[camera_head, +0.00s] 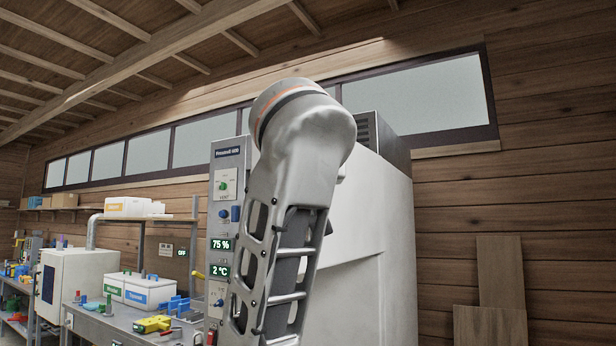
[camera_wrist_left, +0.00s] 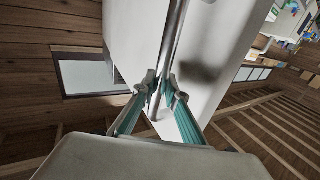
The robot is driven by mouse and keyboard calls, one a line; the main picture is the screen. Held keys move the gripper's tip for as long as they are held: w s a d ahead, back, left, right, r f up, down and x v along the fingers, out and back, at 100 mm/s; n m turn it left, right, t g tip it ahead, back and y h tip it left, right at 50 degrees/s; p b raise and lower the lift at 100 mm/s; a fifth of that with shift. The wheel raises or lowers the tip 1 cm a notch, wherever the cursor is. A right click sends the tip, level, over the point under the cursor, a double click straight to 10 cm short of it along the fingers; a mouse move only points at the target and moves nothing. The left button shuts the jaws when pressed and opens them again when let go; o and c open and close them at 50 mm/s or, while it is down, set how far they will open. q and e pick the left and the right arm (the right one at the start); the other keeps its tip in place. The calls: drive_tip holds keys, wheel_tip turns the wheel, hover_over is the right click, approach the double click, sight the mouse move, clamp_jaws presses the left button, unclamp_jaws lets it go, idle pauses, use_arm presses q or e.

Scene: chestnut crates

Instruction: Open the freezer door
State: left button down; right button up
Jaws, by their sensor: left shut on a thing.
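The freezer (camera_head: 385,215) is a tall pale cabinet at centre right in the head view. A grey control panel (camera_head: 227,235) with green readouts of 75 % and 2 °C runs up its left edge. My arm hides much of its front. In the left wrist view a white door panel (camera_wrist_left: 208,60) carries a round metal bar handle (camera_wrist_left: 172,38). My left gripper (camera_wrist_left: 160,88) has its teal-padded fingers shut around this handle. I cannot tell whether the door stands ajar. My right gripper is in neither view.
A workbench (camera_head: 125,318) left of the freezer holds white bins (camera_head: 148,291), a yellow tool (camera_head: 152,324) and blue parts. A smaller white cabinet (camera_head: 75,280) stands further left. Wooden boards (camera_head: 490,325) lean on the wall at right.

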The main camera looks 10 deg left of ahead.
use_arm(q)
drive_tip(key=shift+d, duration=0.15)
idle(0.3)
drive_tip(key=c, duration=2)
unclamp_jaws()
